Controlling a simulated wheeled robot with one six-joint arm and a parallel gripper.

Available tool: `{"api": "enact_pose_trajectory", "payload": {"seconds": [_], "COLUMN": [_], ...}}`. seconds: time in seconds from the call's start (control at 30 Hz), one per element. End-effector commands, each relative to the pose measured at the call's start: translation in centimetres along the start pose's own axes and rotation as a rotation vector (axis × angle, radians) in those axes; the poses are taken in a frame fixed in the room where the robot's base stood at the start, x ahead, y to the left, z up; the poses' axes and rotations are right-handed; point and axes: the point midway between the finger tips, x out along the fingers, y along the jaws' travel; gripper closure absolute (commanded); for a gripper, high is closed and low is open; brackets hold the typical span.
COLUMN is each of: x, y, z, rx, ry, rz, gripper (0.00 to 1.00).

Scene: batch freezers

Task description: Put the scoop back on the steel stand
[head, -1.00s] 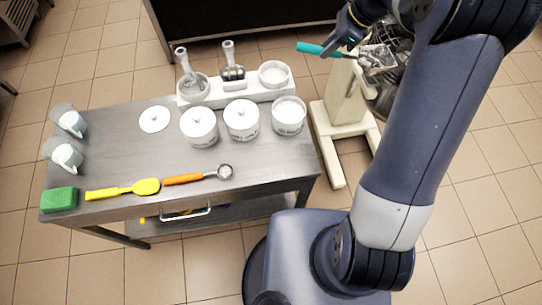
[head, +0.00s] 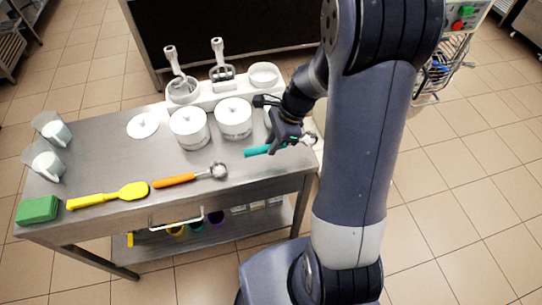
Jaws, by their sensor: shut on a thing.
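My gripper (head: 284,143) is shut on a scoop with a teal handle (head: 256,151). The handle sticks out to the left of the jaws and the metal bowl (head: 309,139) shows to the right. The scoop is over the right end of a steel-topped table (head: 95,150), which looks like the steel stand. I cannot tell whether the scoop touches the top. A second scoop with an orange handle (head: 175,181) lies on the table to the left of it.
Two lidded white pots (head: 189,130) and a partly hidden third pot stand behind the held scoop. A white rack (head: 208,99) with utensils is at the back. A yellow spatula (head: 105,197), green sponge (head: 38,209) and clear jugs (head: 47,166) are at left. The right front top is bare.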

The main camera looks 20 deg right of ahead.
Motion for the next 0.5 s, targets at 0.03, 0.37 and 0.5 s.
{"api": "enact_pose_trajectory", "payload": {"seconds": [0.03,0.37,0.5], "x": [0.7,3.6,4.8], "y": [0.0,0.0,0.0], "z": [-0.3,-1.5,-1.9], "rx": [0.001,0.001,0.0], "ry": [-0.001,-0.001,0.0], "rz": [0.003,0.002,0.0], "gripper": [1.0,1.0,1.0]}}
